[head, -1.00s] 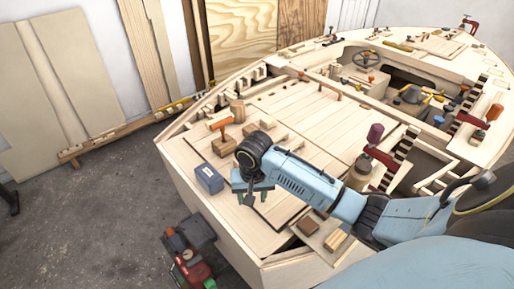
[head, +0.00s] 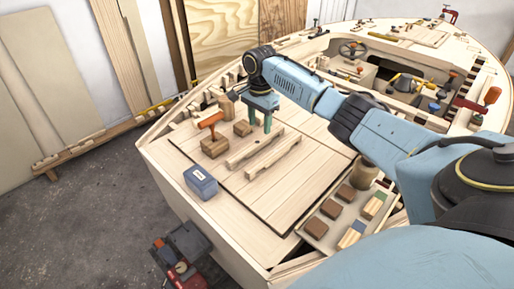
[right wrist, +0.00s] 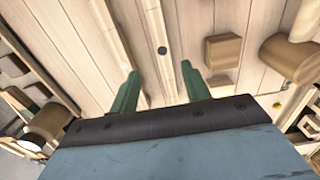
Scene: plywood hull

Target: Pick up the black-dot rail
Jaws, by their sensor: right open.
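The black-dot rail (head: 252,150) is a pale wooden strip lying on the deck panel. In the right wrist view its black dot shows on the rail (right wrist: 154,32), which runs between my finger lines. A second pale rail (head: 266,159) lies beside it, nearer to me; in the right wrist view it shows at the left (right wrist: 108,35). My right gripper (head: 261,121) is open and empty, pointing down near the far ends of the rails. Its green fingers (right wrist: 160,88) stand apart, one to each side of the dotted rail in the picture. Its height over the deck is unclear.
A small wooden block (head: 242,128), a block with an orange-topped clamp (head: 214,146) and a blue box (head: 200,182) stand left of the rails. A tray (head: 316,228) with brown and coloured blocks lies at the right front. The deck between is clear.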

